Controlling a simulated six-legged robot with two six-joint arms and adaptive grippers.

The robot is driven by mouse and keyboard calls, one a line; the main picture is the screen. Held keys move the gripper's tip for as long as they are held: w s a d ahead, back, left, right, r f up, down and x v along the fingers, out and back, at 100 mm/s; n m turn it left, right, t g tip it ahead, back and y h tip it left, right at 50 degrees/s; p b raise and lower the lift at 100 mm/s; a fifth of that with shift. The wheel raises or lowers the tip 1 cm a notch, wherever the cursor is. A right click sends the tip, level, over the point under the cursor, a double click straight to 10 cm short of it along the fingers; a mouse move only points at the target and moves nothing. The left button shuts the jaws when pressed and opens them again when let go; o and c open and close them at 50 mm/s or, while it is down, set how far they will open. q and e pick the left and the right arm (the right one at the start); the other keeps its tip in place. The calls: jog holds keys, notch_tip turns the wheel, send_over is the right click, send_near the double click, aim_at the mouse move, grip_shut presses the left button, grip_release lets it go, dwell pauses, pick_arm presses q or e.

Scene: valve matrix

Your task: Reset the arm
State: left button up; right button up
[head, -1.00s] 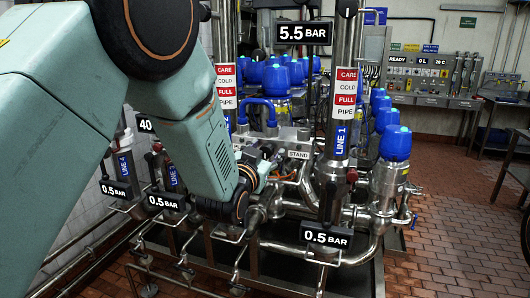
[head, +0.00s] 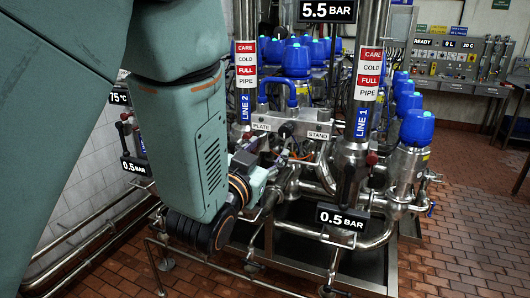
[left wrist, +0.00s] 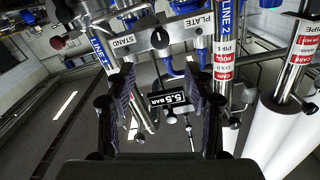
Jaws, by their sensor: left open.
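My left arm fills the left of the head view and hangs down in front of the valve matrix. Its gripper (head: 262,160) is small and partly hidden by the wrist there, just below the plate and stand bar (head: 290,129). In the left wrist view my left gripper (left wrist: 163,98) shows two dark fingers spread wide, with nothing held between them. A 5.5 BAR sign (left wrist: 171,98) shows beyond the gap. My right gripper is not in view.
The LINE 1 pipe (head: 363,105) and LINE 2 pipe (head: 245,85) stand near the arm. Blue-capped valves (head: 417,128) and a 0.5 BAR sign (head: 342,217) are to the right. A control panel (head: 445,65) is on the back wall. Tiled floor (head: 465,225) is clear at right.

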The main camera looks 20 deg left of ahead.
pick_arm(q)
jog(key=shift+s, duration=0.1)
dwell(0.3)
jog(key=s+a+f+n+g+b, duration=0.1)
jog(key=s+f+g+b, duration=0.25)
jog(key=f, duration=0.65)
jog(key=s+a+f+g+b, duration=0.1)
jog(key=s+f+g+b, duration=0.2)
jog(key=f, duration=0.8)
jog(key=s+a+f+n+g+b, duration=0.1)
jog(key=s+f+g, duration=0.25)
jog(key=f, duration=0.65)
jog(key=s+f+n+g+b, duration=0.1)
jog(key=s+f+g+b, duration=0.7)
jog(key=s+f, duration=1.8)
notch_tip(320, 180, down, 3)
jog(key=b, duration=0.4)
jog(key=shift+a+r+n+y, duration=0.15)
jog(key=shift+n+y, duration=0.15)
